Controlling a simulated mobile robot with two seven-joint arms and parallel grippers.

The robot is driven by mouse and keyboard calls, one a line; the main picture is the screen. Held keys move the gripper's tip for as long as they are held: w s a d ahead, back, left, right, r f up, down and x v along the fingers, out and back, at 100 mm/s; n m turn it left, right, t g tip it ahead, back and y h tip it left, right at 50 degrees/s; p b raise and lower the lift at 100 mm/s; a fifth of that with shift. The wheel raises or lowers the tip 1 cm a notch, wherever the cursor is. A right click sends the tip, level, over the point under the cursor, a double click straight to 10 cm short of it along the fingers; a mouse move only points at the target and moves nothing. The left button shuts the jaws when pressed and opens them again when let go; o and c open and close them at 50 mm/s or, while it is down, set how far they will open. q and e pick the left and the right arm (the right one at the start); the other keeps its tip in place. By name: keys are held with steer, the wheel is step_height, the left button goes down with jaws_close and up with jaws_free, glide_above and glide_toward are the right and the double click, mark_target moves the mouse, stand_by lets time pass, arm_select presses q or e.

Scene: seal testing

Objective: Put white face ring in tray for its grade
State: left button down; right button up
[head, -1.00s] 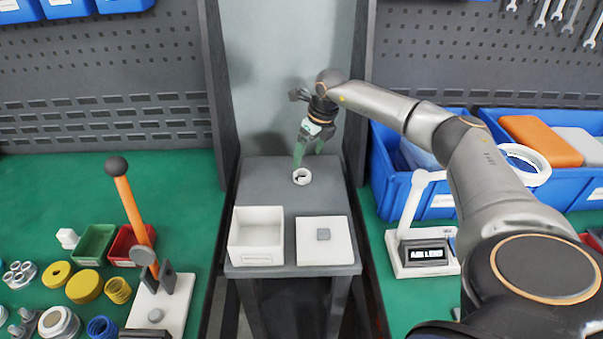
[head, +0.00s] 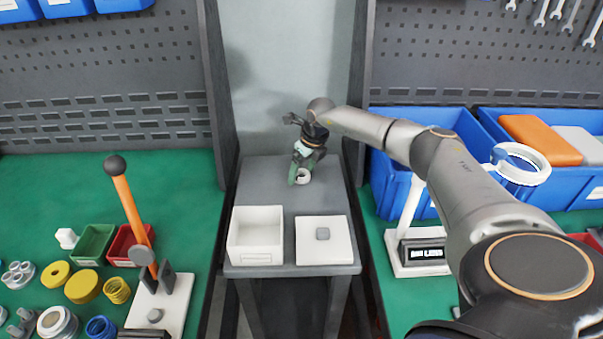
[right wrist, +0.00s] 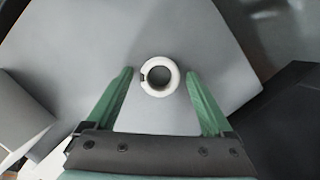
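The white face ring (head: 303,177) lies on the small grey table in the head view, partly hidden by my right gripper. In the right wrist view the ring (right wrist: 160,76) has a dark mark on its left side and sits between the two green fingertips, with a gap on each side. My right gripper (head: 300,172) is open and low over the ring; it also shows in the right wrist view (right wrist: 160,72). A green tray (head: 93,246) and a red tray (head: 127,243) stand on the left bench. My left gripper is out of view.
An orange-handled lever press (head: 136,215) stands beside the red tray. A white device with a display (head: 420,252) is on the right bench.

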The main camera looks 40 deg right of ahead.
jaws_close()
stand_by(0.5)
steer(key=shift+r, duration=0.15)
